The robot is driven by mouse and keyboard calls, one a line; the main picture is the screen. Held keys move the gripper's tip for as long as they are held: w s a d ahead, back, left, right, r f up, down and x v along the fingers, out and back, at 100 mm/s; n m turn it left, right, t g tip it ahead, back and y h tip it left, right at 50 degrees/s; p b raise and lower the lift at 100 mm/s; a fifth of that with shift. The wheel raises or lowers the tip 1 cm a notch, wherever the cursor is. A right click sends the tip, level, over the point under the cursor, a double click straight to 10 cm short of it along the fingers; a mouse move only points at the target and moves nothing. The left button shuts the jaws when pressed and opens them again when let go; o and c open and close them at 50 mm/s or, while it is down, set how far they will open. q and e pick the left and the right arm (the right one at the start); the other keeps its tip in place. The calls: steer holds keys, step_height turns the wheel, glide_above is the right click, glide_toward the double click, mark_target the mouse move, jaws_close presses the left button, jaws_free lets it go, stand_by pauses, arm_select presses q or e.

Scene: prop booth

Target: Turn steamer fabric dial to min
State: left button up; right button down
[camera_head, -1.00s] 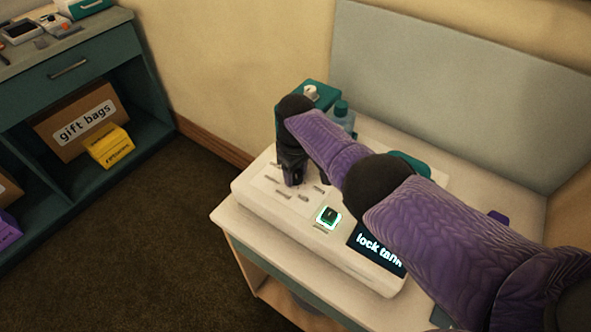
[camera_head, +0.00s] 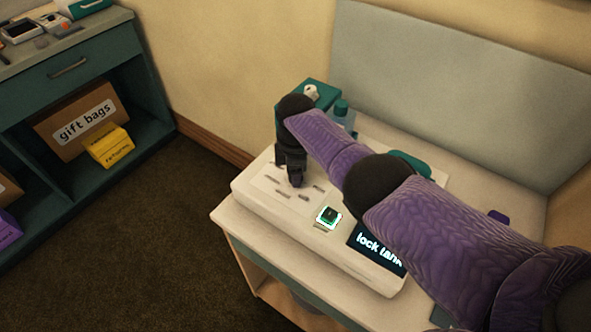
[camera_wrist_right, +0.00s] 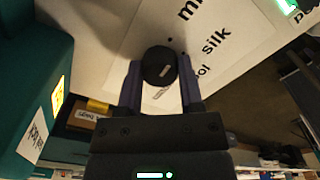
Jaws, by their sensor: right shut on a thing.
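The steamer (camera_head: 260,203) is a pale box on a white table, with a label panel on top. Its fabric dial (camera_wrist_right: 160,66) is a round black knob with a light mark, seen in the right wrist view. My right gripper (camera_head: 297,184) points down onto the panel. In the wrist view its fingers (camera_wrist_right: 160,90) are on either side of the dial and shut on it. The words "silk" (camera_wrist_right: 216,41) and a cut-off "mi" show beside the dial. In the head view my gripper hides the dial. My left gripper is out of view.
A lit green button (camera_head: 328,216) and a dark screen (camera_head: 376,249) reading "lock tank", partly covered by my arm, are on the steamer's front. A teal shelf unit (camera_head: 100,60) is at left.

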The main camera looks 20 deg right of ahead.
steer(key=shift+n, duration=0.7)
steer(key=shift+c, duration=1.2)
jaws_free()
step_height(320, 180, up, 10)
steer(key=p, duration=0.5)
